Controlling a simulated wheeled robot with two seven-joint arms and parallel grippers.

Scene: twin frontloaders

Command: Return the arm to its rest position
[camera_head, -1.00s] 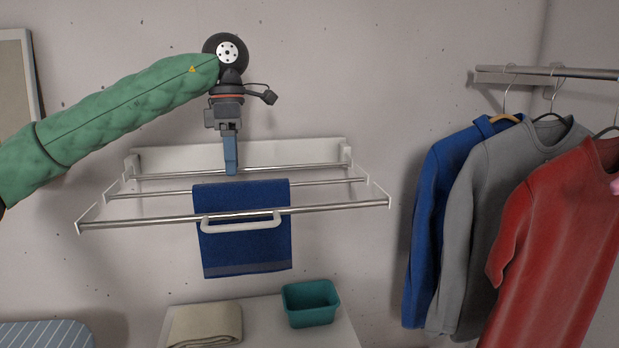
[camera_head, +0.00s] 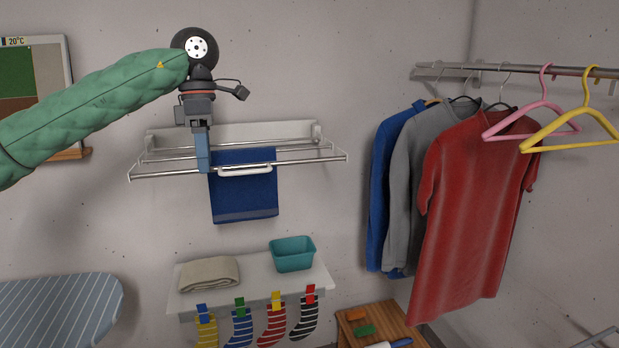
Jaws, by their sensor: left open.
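My left arm comes in from the left in a green sleeve. Its gripper (camera_head: 203,165) points down in front of the left part of the wall drying rack (camera_head: 325,152). The gripper is open, with nothing seen between its fingers; the fingers overlap in this view. A blue towel (camera_head: 243,195) hangs over the rack's bars, just right of the fingertips. A white handle (camera_head: 245,170) shows across the towel's upper part. I cannot tell whether the fingers touch the rack. My right gripper is not in view.
Below are a white shelf (camera_head: 255,285) with a folded beige cloth (camera_head: 209,273), a teal bin (camera_head: 292,254) and clipped socks (camera_head: 240,325). An ironing board (camera_head: 60,310) stands lower left. At right a rail (camera_head: 500,68) carries shirts (camera_head: 475,200) and two empty hangers (camera_head: 570,130).

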